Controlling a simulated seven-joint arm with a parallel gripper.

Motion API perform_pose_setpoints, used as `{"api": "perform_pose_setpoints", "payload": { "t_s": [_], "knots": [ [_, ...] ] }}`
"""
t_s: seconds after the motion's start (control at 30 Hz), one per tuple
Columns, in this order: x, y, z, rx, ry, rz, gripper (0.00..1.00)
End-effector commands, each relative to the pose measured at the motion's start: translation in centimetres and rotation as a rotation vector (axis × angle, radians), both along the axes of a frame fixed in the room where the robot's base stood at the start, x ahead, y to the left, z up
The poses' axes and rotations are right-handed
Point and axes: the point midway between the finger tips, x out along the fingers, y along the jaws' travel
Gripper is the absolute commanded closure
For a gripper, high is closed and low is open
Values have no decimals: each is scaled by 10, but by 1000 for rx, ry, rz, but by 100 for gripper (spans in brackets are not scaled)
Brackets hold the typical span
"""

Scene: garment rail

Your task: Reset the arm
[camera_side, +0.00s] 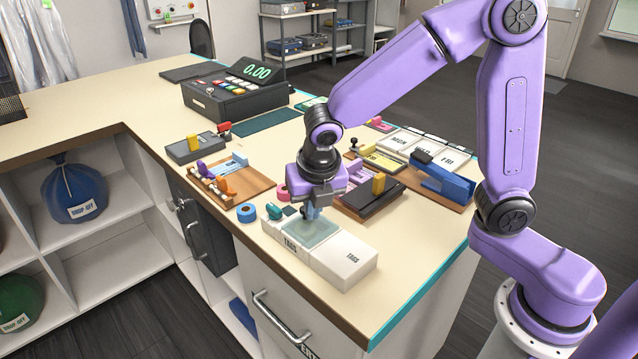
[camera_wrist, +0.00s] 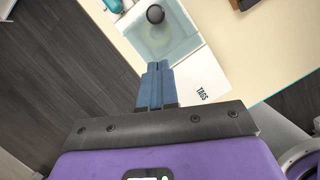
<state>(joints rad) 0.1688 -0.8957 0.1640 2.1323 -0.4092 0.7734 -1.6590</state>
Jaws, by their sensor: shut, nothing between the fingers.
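My purple arm reaches over the counter (camera_side: 420,258) from the right. My gripper (camera_side: 309,214) points down just above the white tags box (camera_side: 345,262) near the counter's front corner. In the wrist view its blue fingers (camera_wrist: 157,68) are together with nothing between them, beside the box's pale, glassy square section (camera_wrist: 165,35). A dark round knob (camera_wrist: 155,14) shows on that section. I cannot tell whether the fingertips touch the box.
A wooden tray with stamps (camera_side: 232,182), a blue tape roll (camera_side: 247,212), a dark stapler-like block (camera_side: 370,198) and a blue tool (camera_side: 443,180) stand close around. A cash register (camera_side: 237,92) is farther back. The counter's front right is clear.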

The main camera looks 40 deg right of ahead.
Motion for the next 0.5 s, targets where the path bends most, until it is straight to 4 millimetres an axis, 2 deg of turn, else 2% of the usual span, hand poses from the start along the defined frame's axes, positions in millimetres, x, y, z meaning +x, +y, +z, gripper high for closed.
{"api": "perform_pose_setpoints", "payload": {
  "t_s": [0.03, 0.2, 0.4, 0.5],
  "knots": [
    [-3, 2, 12, 4, -5, 1, 100],
    [-11, 7, 43, 4, -3, 1, 100],
    [-18, 10, 66, 2, -1, 1, 100],
    [-20, 10, 71, 2, 1, -3, 100]
  ]
}}
